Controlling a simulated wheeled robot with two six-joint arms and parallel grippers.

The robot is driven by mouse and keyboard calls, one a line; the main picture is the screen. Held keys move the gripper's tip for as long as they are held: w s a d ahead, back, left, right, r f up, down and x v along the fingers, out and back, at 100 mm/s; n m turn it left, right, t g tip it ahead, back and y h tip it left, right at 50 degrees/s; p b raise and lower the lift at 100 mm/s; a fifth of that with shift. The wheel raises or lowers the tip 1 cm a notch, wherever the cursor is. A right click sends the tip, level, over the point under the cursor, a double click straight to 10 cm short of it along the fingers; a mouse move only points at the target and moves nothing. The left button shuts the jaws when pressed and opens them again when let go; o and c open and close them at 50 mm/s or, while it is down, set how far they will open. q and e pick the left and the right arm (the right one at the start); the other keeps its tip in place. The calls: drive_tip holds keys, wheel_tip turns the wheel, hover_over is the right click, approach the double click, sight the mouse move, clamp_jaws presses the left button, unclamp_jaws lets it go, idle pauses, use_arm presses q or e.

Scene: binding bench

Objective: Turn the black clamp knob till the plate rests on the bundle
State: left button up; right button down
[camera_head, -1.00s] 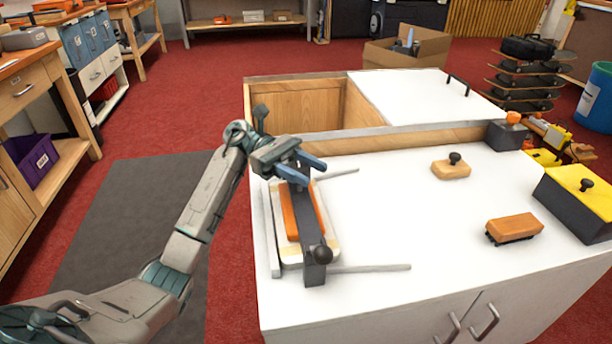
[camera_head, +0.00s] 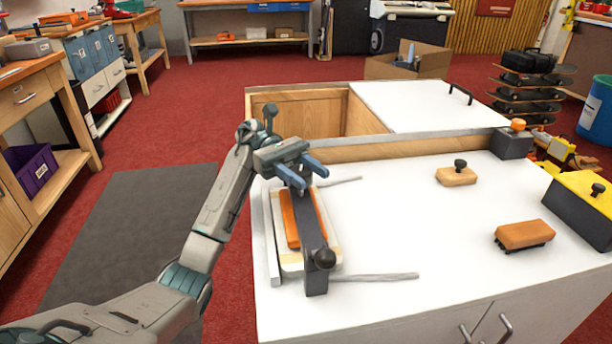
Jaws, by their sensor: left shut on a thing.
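The clamp is a dark grey bar (camera_head: 313,232) over a flat pale bundle (camera_head: 292,262) near the worktop's left edge. An orange strip (camera_head: 290,226), perhaps the plate, lies along the bar's left side; I cannot tell whether it touches the bundle. A round black knob (camera_head: 325,259) sits at the bar's near end, free of any gripper. My left gripper (camera_head: 309,175), with blue fingers, is at the bar's far end, pointing down and right. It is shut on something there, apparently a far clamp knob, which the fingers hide. My right gripper is not in view.
Light rods (camera_head: 375,277) lie beside the clamp on the white worktop (camera_head: 400,225). A small wooden block with a black knob (camera_head: 457,176), an orange brush (camera_head: 525,234) and a yellow-topped box (camera_head: 585,195) stand to the right. An open wooden compartment (camera_head: 305,118) lies behind. The worktop's middle is clear.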

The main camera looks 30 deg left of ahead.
use_arm(q)
drive_tip(key=shift+r, duration=0.15)
drive_tip(key=o, duration=1)
